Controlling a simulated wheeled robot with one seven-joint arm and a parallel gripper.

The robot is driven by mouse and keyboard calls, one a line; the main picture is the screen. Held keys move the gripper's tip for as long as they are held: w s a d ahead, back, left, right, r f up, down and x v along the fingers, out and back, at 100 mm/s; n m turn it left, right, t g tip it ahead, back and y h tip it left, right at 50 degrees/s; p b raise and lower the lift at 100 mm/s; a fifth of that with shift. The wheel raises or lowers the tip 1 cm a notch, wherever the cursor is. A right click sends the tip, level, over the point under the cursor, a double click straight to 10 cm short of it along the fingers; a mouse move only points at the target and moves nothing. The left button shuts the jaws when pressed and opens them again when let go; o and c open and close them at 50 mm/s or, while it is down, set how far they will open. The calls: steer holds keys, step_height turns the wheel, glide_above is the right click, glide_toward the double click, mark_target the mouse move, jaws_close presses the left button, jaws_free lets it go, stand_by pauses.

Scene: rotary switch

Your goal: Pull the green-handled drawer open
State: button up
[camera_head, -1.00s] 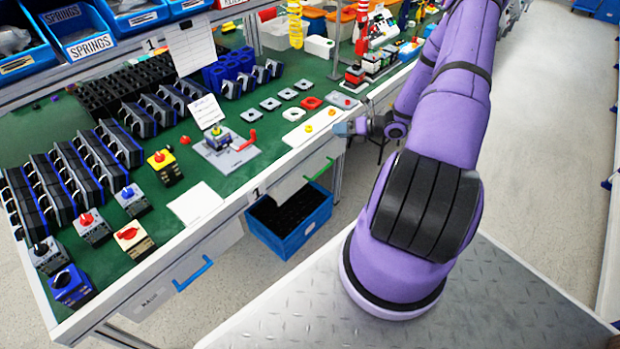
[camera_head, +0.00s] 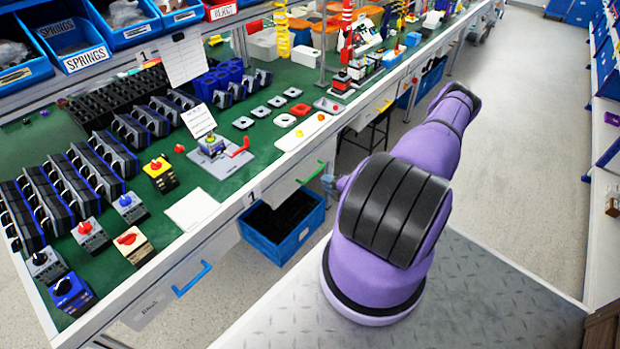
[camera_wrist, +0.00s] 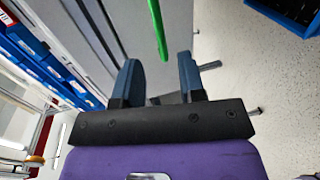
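The green handle (camera_head: 312,172) is on a drawer front (camera_head: 284,190) under the workbench's front edge. The drawer looks closed. My gripper (camera_head: 328,182) is just right of the handle in the head view, small and partly hidden by my arm. In the wrist view, the green handle (camera_wrist: 158,28) lies ahead of the fingertips, roughly in line with the gap between them. My gripper (camera_wrist: 160,78) is open, its two blue fingers apart with nothing between them. I see no contact with the handle.
A blue-handled drawer (camera_head: 192,279) is nearer along the bench. A blue crate (camera_head: 284,232) stands on the floor below the green-handled drawer. The green bench top (camera_head: 250,165) carries switches and parts. The floor aisle (camera_head: 530,130) at the right is clear.

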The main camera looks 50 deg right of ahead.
mark_target(311, 176)
steer(key=x, duration=0.8)
steer(key=shift+w, duration=0.15)
steer(key=shift+c, duration=0.2)
jaws_close()
